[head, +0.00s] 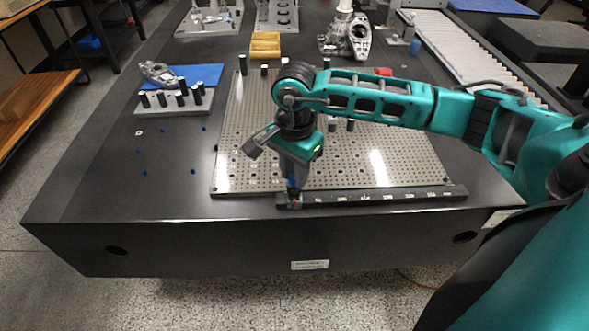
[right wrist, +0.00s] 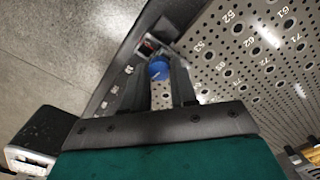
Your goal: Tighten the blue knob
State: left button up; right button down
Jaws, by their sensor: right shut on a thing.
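The blue knob (right wrist: 158,70) shows between the two fingers of my right gripper (right wrist: 165,72) in the right wrist view. In the head view only a small blue bit of the knob (head: 292,182) shows, just below the gripper body. My right gripper (head: 293,190) points down at the left end of a dark rail with white markings (head: 385,196), and it is shut on the knob. The fingers hide much of the knob and its base in the head view. My left gripper is not in view.
A perforated metal plate (head: 400,160) lies behind the rail on a dark table (head: 100,200). Black posts stand on the plate. A grey block with black pegs (head: 172,105) and a blue mat (head: 208,74) are at left. The table's front left is mostly clear.

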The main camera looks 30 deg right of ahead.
jog(key=c, duration=0.9)
grip_release()
notch_tip(320, 180, up, 13)
jog(key=shift+f+p, duration=0.1)
jog(key=shift+p, duration=0.65)
